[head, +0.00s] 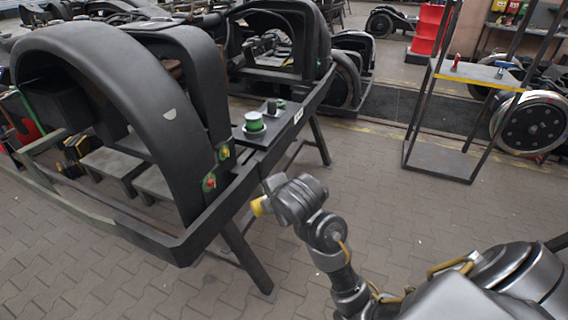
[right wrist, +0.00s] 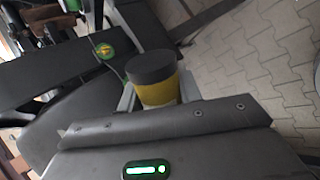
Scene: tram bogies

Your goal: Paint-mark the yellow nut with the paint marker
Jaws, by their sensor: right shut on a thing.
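The paint marker (right wrist: 154,90), a yellow cylinder with a dark grey end, stands between the fingers of my right gripper (right wrist: 157,98) in the right wrist view. In the head view its yellow body (head: 257,207) sticks out left of my right gripper (head: 266,203), which is shut on it. A second similar green-and-yellow fitting (head: 224,152) is just above. One such fitting (right wrist: 105,50) shows beyond the marker in the right wrist view; I cannot tell which. My left gripper is out of view.
The black frame (head: 205,218) on legs carries the arch (head: 120,60). A plate on it holds a green-and-white spool (head: 254,122) and a dark cup (head: 271,107). A shelf rack (head: 440,170) stands at right. The paved floor between is clear.

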